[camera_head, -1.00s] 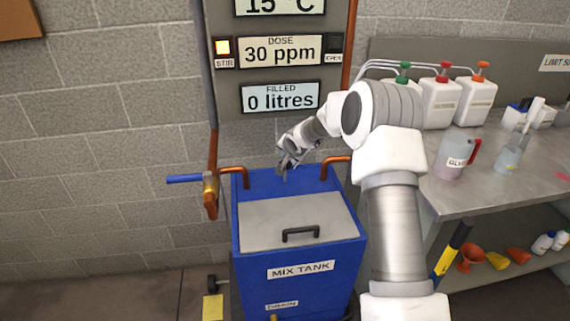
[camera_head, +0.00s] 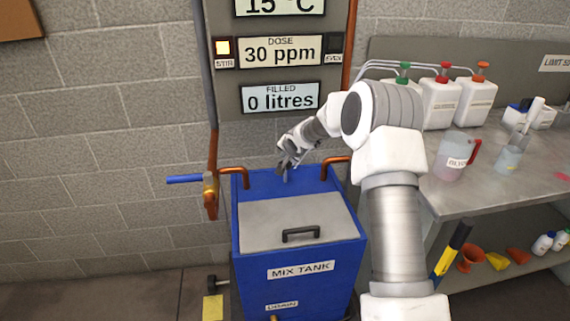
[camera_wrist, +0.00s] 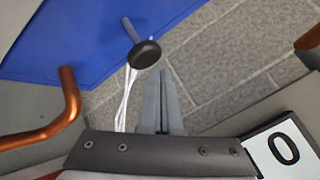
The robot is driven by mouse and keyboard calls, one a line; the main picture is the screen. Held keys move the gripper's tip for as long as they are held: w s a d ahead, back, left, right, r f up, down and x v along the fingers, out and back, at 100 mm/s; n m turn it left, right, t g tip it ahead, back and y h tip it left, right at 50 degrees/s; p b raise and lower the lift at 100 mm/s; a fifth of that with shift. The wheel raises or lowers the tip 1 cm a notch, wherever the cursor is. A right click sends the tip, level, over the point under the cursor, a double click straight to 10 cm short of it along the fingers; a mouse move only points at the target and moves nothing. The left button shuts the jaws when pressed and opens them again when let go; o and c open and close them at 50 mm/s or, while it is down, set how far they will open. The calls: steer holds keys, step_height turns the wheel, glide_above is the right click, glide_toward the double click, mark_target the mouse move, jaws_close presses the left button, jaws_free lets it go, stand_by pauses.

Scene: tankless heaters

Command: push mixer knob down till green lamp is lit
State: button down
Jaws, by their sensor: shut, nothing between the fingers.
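The mixer knob is a round black knob (camera_wrist: 145,54) on a thin grey rod, seen in the wrist view against the blue wall of the mix tank (camera_wrist: 85,40). My gripper (camera_wrist: 162,74) is shut and empty, and its fingertips appear just beside and below the knob in that view. I cannot tell whether they touch it. In the head view my gripper (camera_head: 286,172) is over the back of the blue mix tank (camera_head: 305,283), and the knob is not clear there. The amber STIR lamp (camera_head: 222,47) is lit. The EVEN lamp (camera_head: 334,44) looks dark.
Copper pipes (camera_head: 232,170) bend over the tank's back edge on both sides. A grey lid (camera_head: 270,225) with a black handle covers the tank's front. A bench (camera_head: 480,195) with jugs and pump bottles stands at the right. A display panel (camera_head: 240,100) hangs above.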

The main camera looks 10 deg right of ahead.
steer(key=shift+f, duration=0.1)
stand_by(0.4)
steer(key=shift+f+b, duration=0.3)
steer(key=shift+b, duration=0.15)
steer(key=shift+s+f+b, duration=0.1)
steer(key=shift+f+b, duration=2.15)
steer(key=shift+f, duration=0.5)
stand_by(1.7)
steer(key=shift+r, duration=0.15)
steer(key=shift+r+p, duration=2.1)
steer(key=shift+r, duration=0.85)
steer(key=shift+r+p, duration=1.6)
steer(key=shift+r, duration=0.95)
